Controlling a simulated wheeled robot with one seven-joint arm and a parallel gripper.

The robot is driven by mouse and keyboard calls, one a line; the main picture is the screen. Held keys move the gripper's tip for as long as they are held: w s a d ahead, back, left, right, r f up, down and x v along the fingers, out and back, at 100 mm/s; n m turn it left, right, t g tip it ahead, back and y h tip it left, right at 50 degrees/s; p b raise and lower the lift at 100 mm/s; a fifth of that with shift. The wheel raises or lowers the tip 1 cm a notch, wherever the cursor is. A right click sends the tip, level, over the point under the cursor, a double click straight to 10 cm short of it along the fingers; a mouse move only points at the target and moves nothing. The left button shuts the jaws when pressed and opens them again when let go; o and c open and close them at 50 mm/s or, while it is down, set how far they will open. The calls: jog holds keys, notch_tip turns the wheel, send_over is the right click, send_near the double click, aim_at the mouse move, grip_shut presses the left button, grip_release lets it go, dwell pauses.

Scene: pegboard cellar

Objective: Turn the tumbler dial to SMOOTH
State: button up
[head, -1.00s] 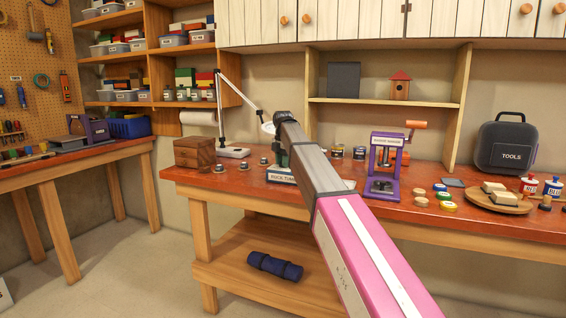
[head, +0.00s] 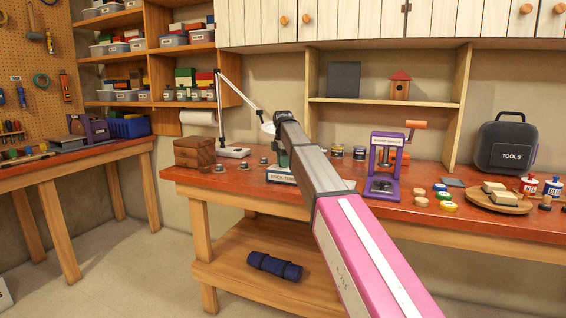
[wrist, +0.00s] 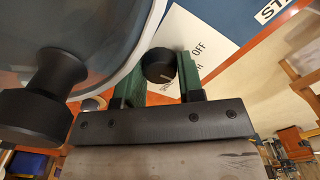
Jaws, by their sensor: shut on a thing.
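The tumbler dial (wrist: 159,66) is a round black knob with a pale pointer line, seen close in the wrist view. It sits on a white label plate (wrist: 203,28) on a blue face. The word OFF reads to the upper right of the dial; other lettering below it is mostly hidden by a finger. My gripper (wrist: 160,77) has its two green fingers on either side of the dial, shut on it. In the head view my arm hides the dial and most of the tumbler; its name sign (head: 282,174) shows at the bench's front.
On the bench (head: 235,181), a wooden box (head: 194,153) and lamp stand left, and a purple press (head: 384,165) stands right of my arm.

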jog(key=o, duration=0.9)
jog(key=shift+r, duration=0.1)
notch_tip(320, 180, up, 11)
jog(key=shift+f, duration=0.15)
